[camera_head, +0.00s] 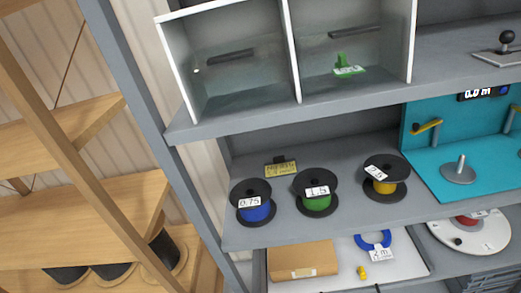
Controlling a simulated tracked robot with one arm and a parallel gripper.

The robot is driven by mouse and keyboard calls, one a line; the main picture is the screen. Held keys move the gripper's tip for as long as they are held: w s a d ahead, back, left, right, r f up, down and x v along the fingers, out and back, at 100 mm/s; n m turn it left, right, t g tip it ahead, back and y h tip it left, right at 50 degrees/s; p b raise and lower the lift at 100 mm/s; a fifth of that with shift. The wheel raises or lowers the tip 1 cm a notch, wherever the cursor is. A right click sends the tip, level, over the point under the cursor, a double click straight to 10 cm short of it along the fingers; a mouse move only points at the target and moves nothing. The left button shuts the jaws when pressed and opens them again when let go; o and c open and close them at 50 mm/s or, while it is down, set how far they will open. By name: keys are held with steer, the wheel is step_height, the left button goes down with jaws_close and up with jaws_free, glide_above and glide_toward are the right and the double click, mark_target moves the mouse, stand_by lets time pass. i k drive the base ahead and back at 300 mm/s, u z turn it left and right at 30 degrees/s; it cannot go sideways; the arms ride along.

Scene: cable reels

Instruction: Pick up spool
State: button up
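Three spools with black flanges stand in a row on the middle grey shelf (300,229). The blue spool (257,214) at the left carries a white label reading 0.75. The green spool (317,204) in the middle is labelled 1.5. The yellow spool (386,187) at the right has a tilted white label that seems to read 2.5. My gripper is not in view.
A teal panel (455,150) with a grey spindle (459,170) and a display reading 0.0 m is at the right. A cardboard box (302,260) and a blue cable ring (372,240) lie below. Compartments (240,60) sit above. Wooden shelves (80,215) stand at the left.

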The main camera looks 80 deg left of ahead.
mark_target(252, 201)
steer(key=u, duration=0.25)
steer(key=k, duration=0.45)
steer(key=u, duration=0.85)
steer(key=i, duration=0.5)
steer(key=u, duration=0.05)
